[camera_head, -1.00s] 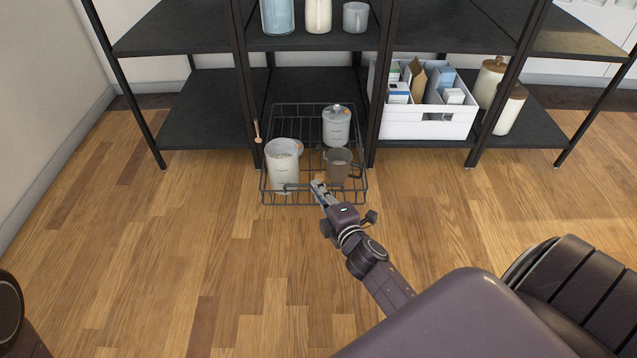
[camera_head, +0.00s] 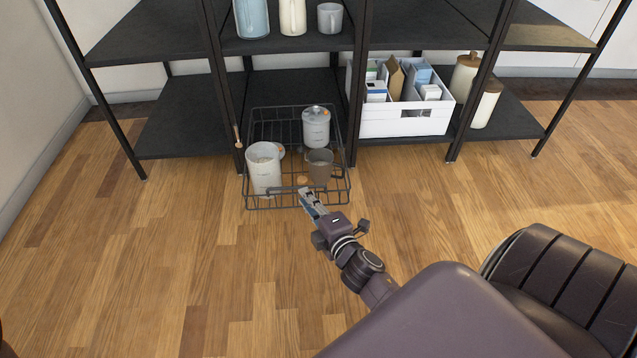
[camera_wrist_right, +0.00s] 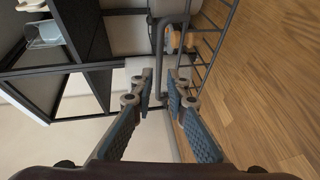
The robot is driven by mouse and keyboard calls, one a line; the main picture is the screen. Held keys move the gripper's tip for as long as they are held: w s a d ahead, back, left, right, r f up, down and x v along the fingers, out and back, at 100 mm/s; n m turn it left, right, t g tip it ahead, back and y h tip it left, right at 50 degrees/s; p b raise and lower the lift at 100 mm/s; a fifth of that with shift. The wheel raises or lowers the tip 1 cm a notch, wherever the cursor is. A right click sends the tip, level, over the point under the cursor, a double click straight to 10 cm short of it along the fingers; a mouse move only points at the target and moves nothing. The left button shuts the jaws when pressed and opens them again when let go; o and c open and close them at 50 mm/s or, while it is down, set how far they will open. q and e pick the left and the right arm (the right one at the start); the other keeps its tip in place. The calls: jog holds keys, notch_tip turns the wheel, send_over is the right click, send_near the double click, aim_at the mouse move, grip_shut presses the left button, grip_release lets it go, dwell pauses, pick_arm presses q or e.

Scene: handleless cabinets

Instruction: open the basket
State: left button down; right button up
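The black wire basket (camera_head: 253,190) stands out in front of the shelf's lower level, its back part between two posts. It holds a white canister (camera_head: 264,172), a lidded grey canister (camera_head: 315,128) and a brown-grey mug (camera_head: 319,170). A bar handle (camera_head: 285,190) runs along its front side. My right gripper (camera_head: 307,198) is at the right end of this handle. In the right wrist view, its fingers (camera_wrist_right: 160,82) are apart with the bent handle (camera_wrist_right: 159,50) between or just beyond the tips; I cannot tell which. My left gripper is out of view.
The black metal shelf (camera_head: 190,115) has upright posts either side of the basket. A white box (camera_head: 408,123) with packages and wooden-lidded jars (camera_head: 485,103) stand on its lower level to the right. The wooden floor (camera_head: 235,270) in front is clear.

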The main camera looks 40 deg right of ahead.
jog(key=v, duration=0.8)
jog(key=shift+s, duration=0.2)
